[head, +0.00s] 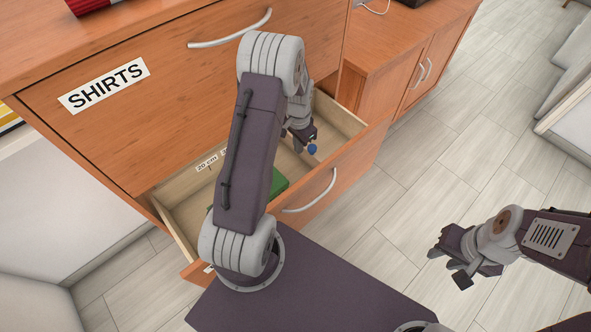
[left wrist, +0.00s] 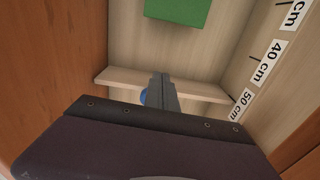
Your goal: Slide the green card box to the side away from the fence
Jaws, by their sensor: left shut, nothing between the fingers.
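The green card box (head: 279,184) lies in the open drawer (head: 345,150), partly hidden behind my left arm in the head view. In the left wrist view the green card box (left wrist: 178,10) shows at the top edge, apart from my fingers. A pale wooden strip, which looks like the fence (left wrist: 205,90), crosses the drawer in the left wrist view. My left gripper (head: 306,140) is inside the drawer, shut and empty; its fingers (left wrist: 162,88) overlap the strip in the left wrist view. Contact there is unclear. My right gripper (head: 455,262) hangs over the floor; its finger opening is unclear.
A small blue round thing (head: 312,149) shows beside my left fingers. Centimetre labels (left wrist: 265,73) run along the drawer side. A closed drawer marked SHIRTS (head: 104,85) sits above. A cabinet (head: 410,60) stands at the back.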

